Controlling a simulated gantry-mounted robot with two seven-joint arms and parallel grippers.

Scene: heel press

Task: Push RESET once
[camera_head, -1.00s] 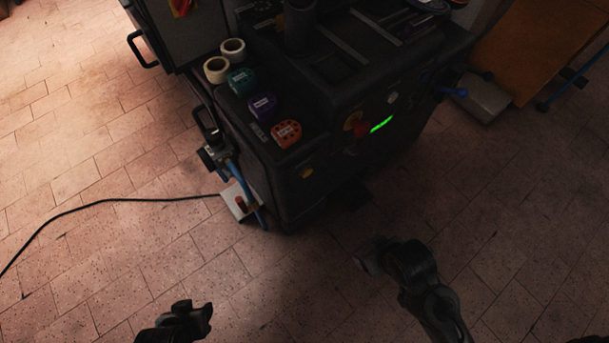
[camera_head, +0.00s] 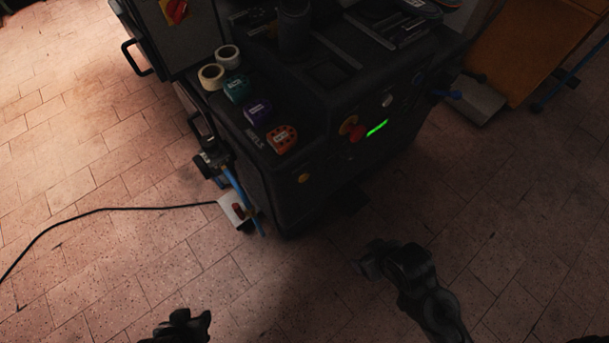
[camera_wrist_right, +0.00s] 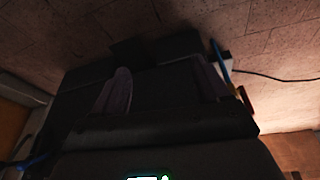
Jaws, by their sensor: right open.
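The dark press machine (camera_head: 340,190) stands ahead of me. Its front has a lit green display (camera_head: 377,128), a red mushroom knob on a yellow base (camera_head: 352,128), a pale round control (camera_head: 387,100) and a small orange-yellow button (camera_head: 304,178). No RESET label is readable, so I cannot tell which one is RESET. My right gripper (camera_head: 368,262) is in front of and below the panel, apart from it. In the right wrist view its two fingers (camera_wrist_right: 160,88) are spread with nothing between them. My left gripper (camera_head: 200,320) is at the bottom edge; its jaws are unclear.
Tape rolls (camera_head: 212,76) and coloured pucks, including an orange one (camera_head: 282,139), sit on the machine's left ledge. A pale pedal box (camera_head: 234,210) with a black cable lies on the floor at left. A brown board (camera_head: 530,45) stands at back right. The floor in front is clear.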

